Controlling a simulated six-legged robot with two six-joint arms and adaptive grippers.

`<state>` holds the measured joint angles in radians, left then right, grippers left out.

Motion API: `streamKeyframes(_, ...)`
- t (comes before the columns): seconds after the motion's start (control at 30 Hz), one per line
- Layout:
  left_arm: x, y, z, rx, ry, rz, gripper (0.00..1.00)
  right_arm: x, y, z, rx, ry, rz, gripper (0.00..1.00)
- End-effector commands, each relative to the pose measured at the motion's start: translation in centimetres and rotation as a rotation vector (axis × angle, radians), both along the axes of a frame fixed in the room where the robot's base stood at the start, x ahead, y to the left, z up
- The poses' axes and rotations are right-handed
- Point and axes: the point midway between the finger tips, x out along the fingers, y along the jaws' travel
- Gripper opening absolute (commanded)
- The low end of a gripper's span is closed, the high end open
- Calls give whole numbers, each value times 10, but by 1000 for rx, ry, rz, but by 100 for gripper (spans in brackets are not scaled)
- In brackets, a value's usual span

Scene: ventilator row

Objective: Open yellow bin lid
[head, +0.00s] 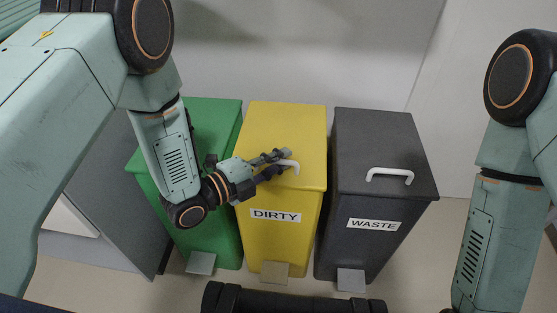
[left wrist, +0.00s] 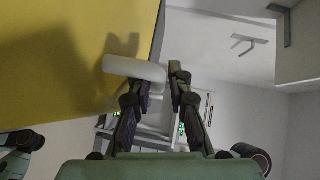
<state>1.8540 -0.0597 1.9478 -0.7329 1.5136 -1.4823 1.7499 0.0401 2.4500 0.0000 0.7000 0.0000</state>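The yellow bin (head: 283,222), labelled DIRTY, stands in the middle of a row of three bins in the head view. Its lid (head: 285,125) is down. A white handle (head: 292,164) sits at the lid's front; it also shows in the left wrist view (left wrist: 122,67). My left gripper (head: 280,163) is at this handle, its fingers parted. In the left wrist view, the fingertips (left wrist: 160,78) are apart with the handle's end close by them; contact is unclear. My right arm shows at the right, but its gripper is out of view.
A green bin (head: 215,120) stands close on the left, partly behind my left arm. A dark grey WASTE bin (head: 375,138) with a white handle stands close on the right. Pedals (head: 275,272) stick out at the bins' feet. A wall is behind.

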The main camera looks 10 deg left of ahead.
Motion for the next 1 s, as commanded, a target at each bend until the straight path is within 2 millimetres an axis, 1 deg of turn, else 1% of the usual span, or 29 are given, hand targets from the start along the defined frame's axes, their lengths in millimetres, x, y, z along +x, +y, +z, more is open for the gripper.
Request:
streamKeyframes(0.03, 0, 0, 0, 0, 0, 0, 12, 0, 0, 0, 0, 0, 0, 40)
streamKeyframes(0.17, 0, 0, 0, 0, 0, 0, 1, 0, 0, 0, 0, 0, 0, 40)
streamKeyframes(0.2, 0, 0, 0, 0, 0, 0, 0, 0, 0, 0, 0, 0, 0, 40)
streamKeyframes(0.77, 0, 0, 0, 0, 0, 1, 0, 0, 0, 0, 0, 0, 0, 40)
streamKeyframes(1.0, 1, 1, 7, 0, 15, 2, 0, 0, 0, 7, 0, 0, 0, 40)
